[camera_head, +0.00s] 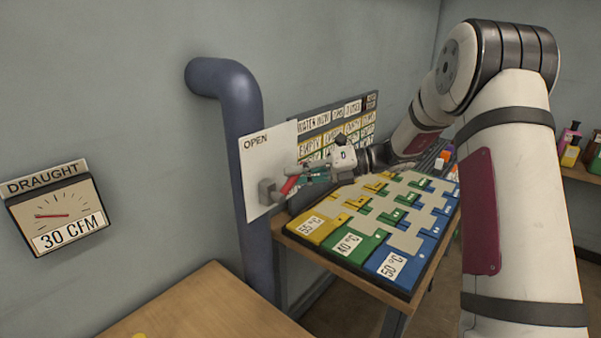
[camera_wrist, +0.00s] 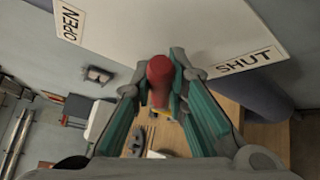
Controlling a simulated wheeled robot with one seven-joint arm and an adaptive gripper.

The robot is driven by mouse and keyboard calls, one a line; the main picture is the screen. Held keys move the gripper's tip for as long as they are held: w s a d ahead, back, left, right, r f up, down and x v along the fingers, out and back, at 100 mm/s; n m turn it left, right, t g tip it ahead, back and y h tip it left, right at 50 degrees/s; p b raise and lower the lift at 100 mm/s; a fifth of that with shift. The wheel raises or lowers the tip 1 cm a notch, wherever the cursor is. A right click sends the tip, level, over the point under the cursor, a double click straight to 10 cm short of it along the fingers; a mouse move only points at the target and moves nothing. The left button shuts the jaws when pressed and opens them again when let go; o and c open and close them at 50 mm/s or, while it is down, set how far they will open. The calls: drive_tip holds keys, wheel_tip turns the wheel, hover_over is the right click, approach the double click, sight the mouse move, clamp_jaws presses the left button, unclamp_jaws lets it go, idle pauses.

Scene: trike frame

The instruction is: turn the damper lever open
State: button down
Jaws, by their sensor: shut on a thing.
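The damper lever has a red handle (camera_head: 289,185) in front of a white plate (camera_head: 255,165) on the dark blue duct pipe (camera_head: 243,115). In the wrist view the red handle (camera_wrist: 160,75) sits between my gripper's fingertips. My gripper (camera_head: 297,181) is shut on it; in the wrist view the green-sided fingers (camera_wrist: 160,85) close on both sides. The plate (camera_wrist: 170,30) carries an OPEN label (camera_wrist: 68,24) at left and a SHUT label (camera_wrist: 244,62) at right. The handle lies between the two labels in that view. The lever's pivot is partly hidden.
A draught gauge (camera_head: 62,210) on the wall reads 30 CFM. A board of coloured blocks (camera_head: 385,215) lies on a table close below my arm. A lettered board (camera_head: 335,125) stands behind.

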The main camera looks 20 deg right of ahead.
sight(293, 177)
drive_tip(key=r+n+h+p, duration=0.1)
drive_tip(key=s+a+r+n+h+p, duration=0.1)
drive_tip(key=shift+s+a+r+p, duration=0.1)
drive_tip(key=shift+a+r+p, duration=0.15)
drive_tip(key=shift+p, duration=0.15)
drive_tip(key=shift+s+a+r+n+t+h+p, duration=0.2)
drive_tip(key=shift+a+n+h+p, duration=0.1)
drive_tip(key=shift+n+h+p, duration=0.2)
drive_tip(key=shift+s+a+r+n+t+h+p, duration=0.2)
drive_tip(key=shift+a+n+h+p, duration=0.15)
drive_tip(key=shift+h, duration=0.25)
drive_tip(key=shift+s+a+r+n+t+h+p, duration=0.1)
drive_tip(key=shift+s+a+n+t+h+p, duration=0.3)
drive_tip(key=shift+a+n+h+p, duration=0.3)
drive_tip(key=shift+s+a+n+t+h, duration=0.35)
drive_tip(key=shift+a+n+t+h, duration=0.15)
drive_tip(key=shift+h, duration=0.5)
drive_tip(key=c, duration=1.5)
unclamp_jaws()
drive_tip(key=shift+c, duration=0.2)
drive_tip(key=v, duration=1.2)
